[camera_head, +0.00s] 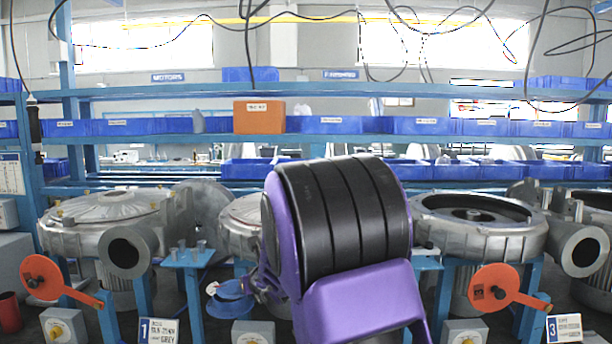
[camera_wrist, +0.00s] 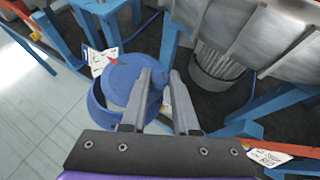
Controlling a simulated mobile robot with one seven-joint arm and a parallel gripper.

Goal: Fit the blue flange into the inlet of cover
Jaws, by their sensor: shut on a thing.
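The blue flange (camera_head: 230,309) shows low in the head view, left of my purple and black arm. It also shows in the wrist view (camera_wrist: 122,80), with a round blue face and a curved rim below it. My gripper (camera_wrist: 160,74) is shut on a part of the flange that lies between its two grey fingers. In the head view my gripper is mostly hidden behind my arm. Metal blower covers stand behind: one at left (camera_head: 105,206), one at right (camera_head: 480,214) with a dark round opening, and a middle one (camera_head: 237,212) partly hidden by my arm. The flange is apart from them.
Blue stands hold the blowers, with a small blue table (camera_head: 188,258) between left and middle. Orange levers (camera_head: 497,291) stick out in front. Number signs (camera_head: 158,331) stand low. A white tag (camera_wrist: 102,61) is beside the flange. Grey floor (camera_wrist: 30,100) is clear at left.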

